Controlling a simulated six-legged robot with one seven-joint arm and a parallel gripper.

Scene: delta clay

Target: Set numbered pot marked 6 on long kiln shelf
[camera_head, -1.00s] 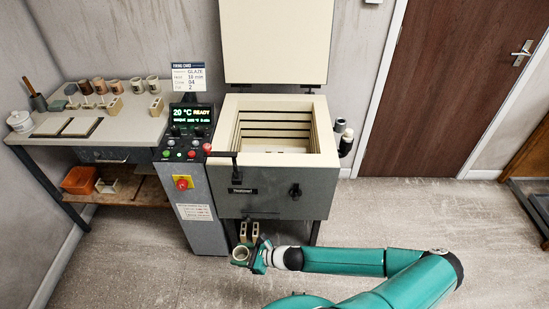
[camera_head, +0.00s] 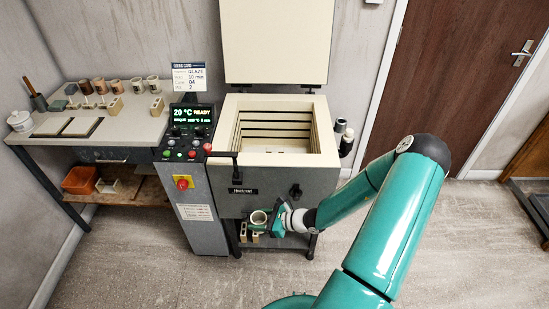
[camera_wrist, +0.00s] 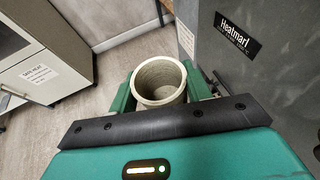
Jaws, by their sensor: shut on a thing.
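My gripper (camera_head: 263,226) is shut on a pale, open-topped pot (camera_head: 258,217) in front of the kiln's lower front. In the wrist view the pot (camera_wrist: 160,80) sits upright between the two green fingers (camera_wrist: 159,92), its hollow inside showing. No number can be read on it. The kiln (camera_head: 272,198) stands with its lid up; its chamber is open at the top, with ridged inner walls. A long kiln shelf cannot be made out for certain; two flat slabs (camera_head: 81,127) lie on the side table.
The control cabinet (camera_head: 189,200) stands left of the kiln. The side table (camera_head: 130,130) holds several pots (camera_head: 117,87) and small blocks. Blocks (camera_head: 243,232) sit low under the kiln. The kiln's front wall is close to my gripper. The floor to the right is clear.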

